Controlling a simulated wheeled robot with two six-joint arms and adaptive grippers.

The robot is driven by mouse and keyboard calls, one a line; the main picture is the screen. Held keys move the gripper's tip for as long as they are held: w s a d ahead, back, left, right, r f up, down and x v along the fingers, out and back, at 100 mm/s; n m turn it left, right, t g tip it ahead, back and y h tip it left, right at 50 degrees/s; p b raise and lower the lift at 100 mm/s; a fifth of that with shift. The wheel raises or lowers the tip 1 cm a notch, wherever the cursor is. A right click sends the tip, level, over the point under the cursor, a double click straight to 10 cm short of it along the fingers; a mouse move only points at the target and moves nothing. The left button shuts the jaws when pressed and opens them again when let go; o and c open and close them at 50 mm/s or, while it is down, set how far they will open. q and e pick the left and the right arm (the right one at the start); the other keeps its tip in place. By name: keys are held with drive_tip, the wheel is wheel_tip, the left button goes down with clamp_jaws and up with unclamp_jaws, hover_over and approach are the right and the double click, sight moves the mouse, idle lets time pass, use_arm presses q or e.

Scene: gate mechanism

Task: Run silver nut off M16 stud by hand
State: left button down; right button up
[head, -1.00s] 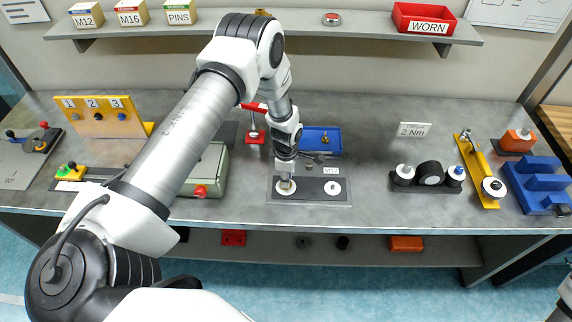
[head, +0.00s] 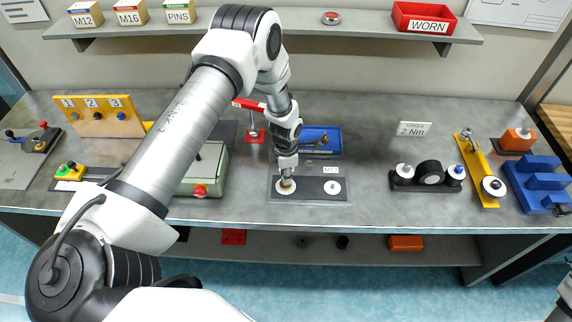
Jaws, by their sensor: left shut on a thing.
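My left gripper (head: 286,183) points down over the left white disc of a dark stud plate (head: 310,197). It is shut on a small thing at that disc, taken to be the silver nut. The fingers cover most of the nut and the stud, so their threads and how far the nut is up the stud cannot be made out. The right white disc (head: 332,187) has a small stud or nut at its centre and a small label (head: 331,169) behind it, hard to read. My right gripper does not show.
A blue tray (head: 327,134) with metal parts lies behind the plate. A red stand (head: 254,136) and a grey-green box with a red knob (head: 201,190) are to the left. A dark gauge fixture (head: 428,187) stands to the right. Bench between plate and fixture is clear.

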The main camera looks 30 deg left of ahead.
use_arm(q)
drive_tip(key=shift+r, duration=1.4)
drive_tip(key=shift+w+r, duration=0.1)
drive_tip(key=shift+r, duration=0.05)
drive_tip(key=shift+r, duration=1.45)
